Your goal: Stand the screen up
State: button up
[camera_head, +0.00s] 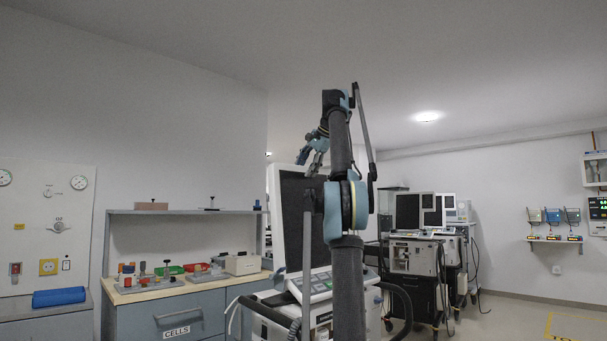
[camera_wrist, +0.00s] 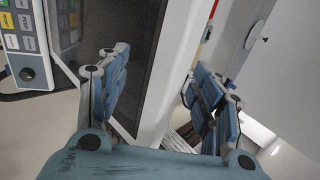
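The screen is a dark panel (camera_head: 293,215) in a white frame on the near ventilator (camera_head: 322,315). In the head view it looks upright or nearly so; my arm covers part of it. In the wrist view the dark face (camera_wrist: 138,45) and the frame's white edge (camera_wrist: 172,75) run between the fingers. My gripper (camera_wrist: 160,90) is open, one finger on the dark-face side and the other past the white edge. In the head view my gripper (camera_head: 313,148) is at the screen's upper part. I cannot tell whether a finger touches it.
A grey workbench (camera_head: 190,312) with small coloured parts and a shelf (camera_head: 185,212) stands to the left. More ventilators (camera_head: 413,255) stand behind on the right. The ventilator's keypad (camera_wrist: 20,30) shows at upper left in the wrist view. Floor is clear at the far right.

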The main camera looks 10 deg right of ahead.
jog(key=s+d, duration=0.5)
jog(key=s, duration=0.4)
jog(key=shift+s+d, duration=0.25)
jog(key=shift+d, duration=0.05)
dwell(0.3)
jog(key=s+a+f+n+g+h, duration=0.1)
jog(key=s+a+f+n, duration=0.3)
jog(key=f, duration=0.6)
jog(key=s+a+f+n+g, duration=0.1)
jog(key=s+a+f, duration=0.1)
jog(key=s+f, duration=0.7)
jog(key=s+a+f+n+g+h, duration=0.1)
jog(key=s+a+f+n, duration=0.15)
jog(key=f, duration=0.95)
jog(key=s+f+n, duration=0.1)
jog(key=s+f, duration=0.6)
jog(key=f, duration=0.5)
jog(key=s+a+f+n+g+h, duration=0.1)
jog(key=s+f+n, duration=0.1)
jog(key=s+f, duration=0.6)
jog(key=s+f+n+g+h, duration=0.1)
jog(key=s+f, duration=0.6)
jog(key=f, duration=1.1)
jog(key=shift+s+a+f, duration=0.15)
jog(key=shift+s+a, duration=0.1)
jog(key=shift+s, duration=0.1)
jog(key=shift+n, duration=0.25)
